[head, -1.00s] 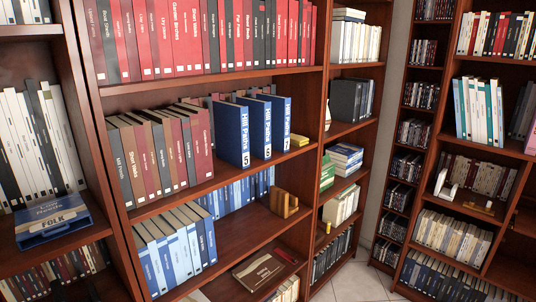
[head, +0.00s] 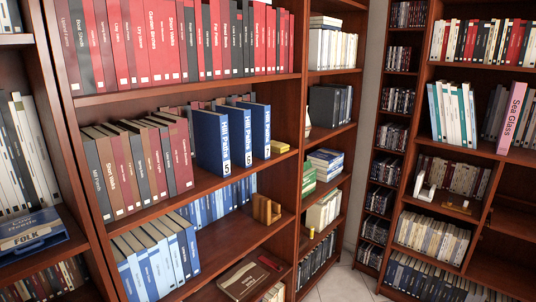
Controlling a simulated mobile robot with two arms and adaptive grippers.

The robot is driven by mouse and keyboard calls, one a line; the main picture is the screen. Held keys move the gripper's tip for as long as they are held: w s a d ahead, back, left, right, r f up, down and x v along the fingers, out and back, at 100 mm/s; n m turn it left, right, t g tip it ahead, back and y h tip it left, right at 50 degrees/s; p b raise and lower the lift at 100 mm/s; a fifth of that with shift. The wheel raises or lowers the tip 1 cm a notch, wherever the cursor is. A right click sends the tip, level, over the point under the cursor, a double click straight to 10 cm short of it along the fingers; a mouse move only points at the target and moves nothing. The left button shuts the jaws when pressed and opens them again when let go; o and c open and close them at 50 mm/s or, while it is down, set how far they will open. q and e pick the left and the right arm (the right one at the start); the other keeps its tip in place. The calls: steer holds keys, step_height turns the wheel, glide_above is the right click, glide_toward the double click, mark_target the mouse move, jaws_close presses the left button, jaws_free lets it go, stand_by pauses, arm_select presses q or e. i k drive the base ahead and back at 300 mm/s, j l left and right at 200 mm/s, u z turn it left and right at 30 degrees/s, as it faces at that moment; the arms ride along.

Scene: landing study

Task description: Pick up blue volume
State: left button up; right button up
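Several blue books are in view, and I cannot tell which one the task names. Three tall blue volumes stand upright on the middle shelf: one marked 5 (head: 208,140), one marked 6 (head: 237,132) and a third (head: 260,128) at the right end. The readable spines say "Hill Paths". More blue books (head: 188,243) stand at the left of the shelf below, and a row of blue books (head: 226,200) stands behind on that shelf. Neither of my grippers is in view.
Dark red and grey books (head: 140,165) stand left of the tall volumes. A small yellow item (head: 279,147) lies to their right. A wooden bookend (head: 266,210) is on the lower shelf. A pink book (head: 511,118) stands on the right bookcase. Floor tiles (head: 338,285) show between bookcases.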

mark_target(210, 128)
steer(key=i+l+u, duration=0.1)
steer(key=u, duration=0.7)
steer(key=i+l+u, duration=0.2)
steer(key=l+u, duration=0.2)
steer(key=l, duration=0.15)
steer(key=i+l+u, duration=0.1)
steer(key=l+u, duration=0.3)
steer(key=l, duration=0.15)
steer(key=l+u, duration=0.4)
steer(key=l, duration=0.2)
